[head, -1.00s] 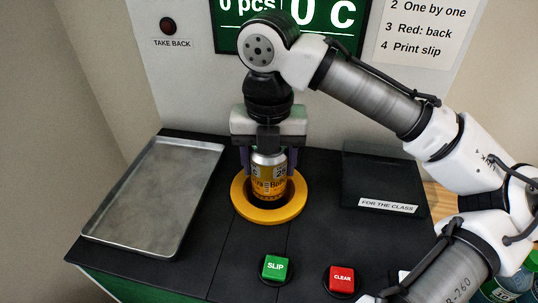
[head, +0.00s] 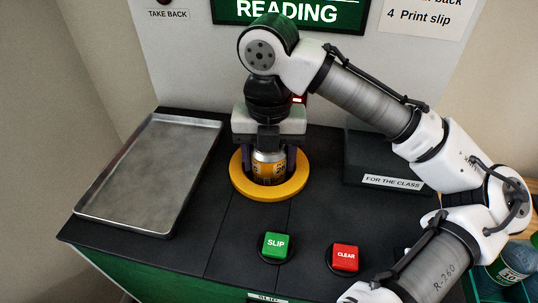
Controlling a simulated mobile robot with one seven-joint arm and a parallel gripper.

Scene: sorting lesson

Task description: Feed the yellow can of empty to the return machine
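The yellow can (head: 269,168) is upright, its lower part down inside the yellow ring (head: 270,194) of the return machine (head: 225,240). My gripper (head: 269,158) is above the ring with its fingers on both sides of the can's upper part; it appears shut on the can. The can's base is hidden in the ring's opening. The machine's green screen (head: 290,13) shows "READING". A small red light (head: 298,100) shows behind my gripper.
A metal tray (head: 150,175) lies at the left. A green SLIP button (head: 276,245) and a red CLEAR button (head: 344,256) are in front. A dark bin labelled FOR THE CLASS (head: 388,165) stands at the right. Bottles in a crate (head: 510,265) show at lower right.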

